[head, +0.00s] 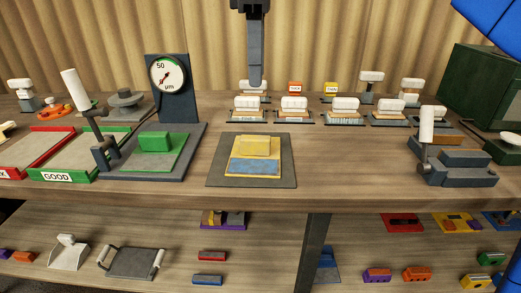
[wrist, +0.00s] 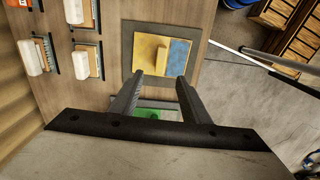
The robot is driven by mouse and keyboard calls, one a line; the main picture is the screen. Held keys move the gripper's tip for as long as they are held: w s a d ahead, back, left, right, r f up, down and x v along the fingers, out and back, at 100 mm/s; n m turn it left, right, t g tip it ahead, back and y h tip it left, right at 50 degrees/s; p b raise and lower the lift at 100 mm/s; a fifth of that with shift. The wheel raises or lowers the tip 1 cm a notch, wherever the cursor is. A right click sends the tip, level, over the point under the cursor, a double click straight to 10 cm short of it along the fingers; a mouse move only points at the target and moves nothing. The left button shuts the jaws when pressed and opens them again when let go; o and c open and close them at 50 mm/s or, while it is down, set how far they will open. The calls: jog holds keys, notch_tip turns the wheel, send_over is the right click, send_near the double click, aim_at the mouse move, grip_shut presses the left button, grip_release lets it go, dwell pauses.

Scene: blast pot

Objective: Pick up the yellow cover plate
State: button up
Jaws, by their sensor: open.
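The yellow cover plate (head: 240,141) lies flat on a dark grey mat (head: 216,172) at the middle of the bench. It has a raised yellow block, and a blue area shows on its near side. In the wrist view the yellow plate (wrist: 144,49) and the blue area (wrist: 179,53) lie ahead of my fingertips. My gripper (wrist: 160,77) is open with nothing between its fingers. In the head view my gripper (head: 255,83) hangs above the bench behind the plate, apart from it. I cannot tell whether the blue area is part of the plate.
A dial gauge stand (head: 172,85) with a green block (head: 155,141) stands left of the mat. Several white-handled brushes or stamps (head: 293,104) line the bench behind it. A grey clamp fixture (head: 456,166) stands at right. The bench edge runs close in front of the mat.

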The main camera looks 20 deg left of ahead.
send_near(255, 137)
jog(key=f, duration=0.5)
jog(key=shift+w+d, duration=0.1)
jog(key=shift+d, duration=0.15)
jog(key=shift+a+f, duration=0.2)
jog(key=shift+f, duration=2.65)
grip_shut()
jog(key=shift+r, duration=0.15)
